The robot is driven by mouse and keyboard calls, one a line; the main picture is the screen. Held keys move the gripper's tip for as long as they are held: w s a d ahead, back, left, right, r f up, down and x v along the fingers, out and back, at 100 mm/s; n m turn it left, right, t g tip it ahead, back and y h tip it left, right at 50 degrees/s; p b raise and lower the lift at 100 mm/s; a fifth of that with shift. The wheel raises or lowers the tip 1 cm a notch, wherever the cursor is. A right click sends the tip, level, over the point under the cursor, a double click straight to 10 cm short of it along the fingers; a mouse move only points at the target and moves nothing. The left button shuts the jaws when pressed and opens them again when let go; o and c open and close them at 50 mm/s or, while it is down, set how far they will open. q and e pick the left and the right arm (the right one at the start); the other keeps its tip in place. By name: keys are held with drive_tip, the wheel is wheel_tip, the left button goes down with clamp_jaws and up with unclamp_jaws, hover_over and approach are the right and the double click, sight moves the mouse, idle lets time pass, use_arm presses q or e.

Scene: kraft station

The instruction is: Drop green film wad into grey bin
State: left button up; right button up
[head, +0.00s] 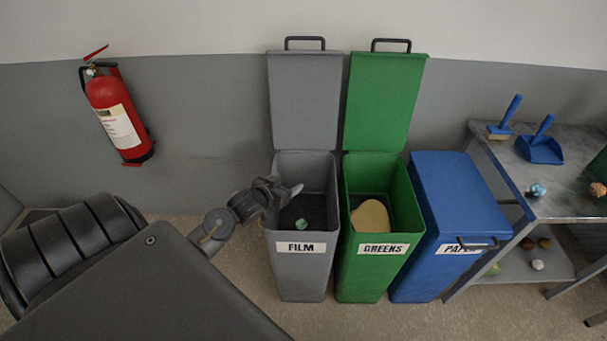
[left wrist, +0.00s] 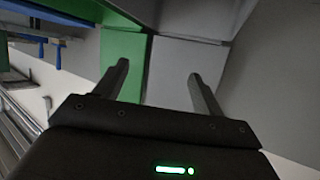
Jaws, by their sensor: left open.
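The grey bin (head: 301,265), labelled FILM, stands with its lid up. A small green wad (head: 301,225) lies inside it, on the dark bottom. My left gripper (head: 292,190) is over the left side of the grey bin's opening. In the left wrist view the gripper (left wrist: 160,78) has its two fingers apart with nothing between them. The grey bin's raised lid (left wrist: 182,72) shows behind the fingers in that view. My right gripper is not in view.
The open green bin (head: 365,265), labelled GREENS, holds a tan piece (head: 370,216). The blue paper bin (head: 455,195) is shut. A metal shelf (head: 560,200) at right carries a brush, dustpan and crumpled wads. A red extinguisher (head: 119,118) hangs on the left wall.

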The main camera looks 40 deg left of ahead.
use_arm(q)
drive_tip(key=shift+p+v, duration=0.4)
drive_tip(key=shift+v, duration=0.5)
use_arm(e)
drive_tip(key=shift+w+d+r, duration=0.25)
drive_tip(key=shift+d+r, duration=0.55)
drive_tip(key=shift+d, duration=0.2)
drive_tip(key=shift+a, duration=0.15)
